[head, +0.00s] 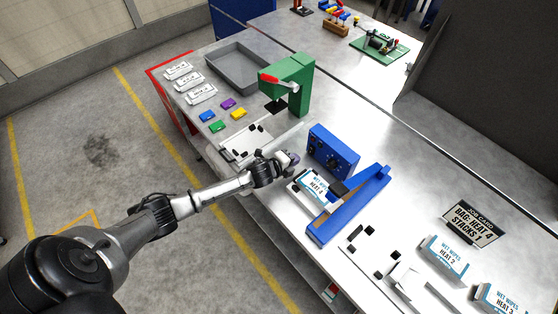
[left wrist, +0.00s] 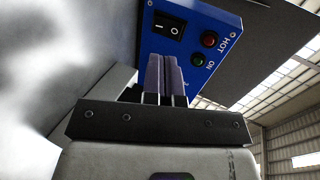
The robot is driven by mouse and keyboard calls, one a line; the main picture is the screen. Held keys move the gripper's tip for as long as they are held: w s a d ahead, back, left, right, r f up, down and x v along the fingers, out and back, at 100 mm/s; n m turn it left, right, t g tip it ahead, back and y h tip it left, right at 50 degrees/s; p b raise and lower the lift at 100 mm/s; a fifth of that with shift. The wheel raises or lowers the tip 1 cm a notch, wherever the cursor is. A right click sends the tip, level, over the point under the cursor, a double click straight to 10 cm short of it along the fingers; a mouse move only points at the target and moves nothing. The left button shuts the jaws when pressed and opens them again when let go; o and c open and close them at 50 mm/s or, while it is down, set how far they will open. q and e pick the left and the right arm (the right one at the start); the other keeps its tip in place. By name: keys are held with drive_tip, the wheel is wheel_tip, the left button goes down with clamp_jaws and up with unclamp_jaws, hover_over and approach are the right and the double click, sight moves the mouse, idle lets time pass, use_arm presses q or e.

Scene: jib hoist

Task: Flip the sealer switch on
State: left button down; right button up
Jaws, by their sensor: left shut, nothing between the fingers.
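The sealer's blue control box (head: 333,152) stands on the bench behind the blue sealer arm (head: 348,205). In the left wrist view its blue panel (left wrist: 185,45) fills the upper middle. The black rocker switch (left wrist: 168,27), marked I and O, sits at the panel's upper left; which side is pressed I cannot tell. A red HOT lamp (left wrist: 209,39) and a green ON lamp (left wrist: 198,60) are beside it. My left gripper (head: 291,159) is shut and empty, left of the box. In the left wrist view its fingertips (left wrist: 164,58) point at the panel just below the switch; contact is unclear.
A "Heat 4" wet wipes pack (head: 315,187) lies at the sealer arm, close to my left gripper. A green press (head: 289,84) with a red handle stands behind. A job card (head: 474,223) and more packs (head: 444,259) are at right.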

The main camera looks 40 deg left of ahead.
use_arm(q)
drive_tip(key=v, duration=0.7)
drive_tip(key=shift+r, duration=0.15)
drive_tip(key=w+a+r+m+t+b, duration=0.2)
drive_tip(key=w+a+r+b, duration=0.1)
drive_tip(key=w+b, duration=0.3)
drive_tip(key=s+d+f+n+g+b, duration=0.2)
drive_tip(key=s+d+g, duration=0.1)
drive_tip(key=s+g, duration=0.1)
drive_tip(key=shift+s+g, duration=0.3)
drive_tip(key=shift+s, duration=0.35)
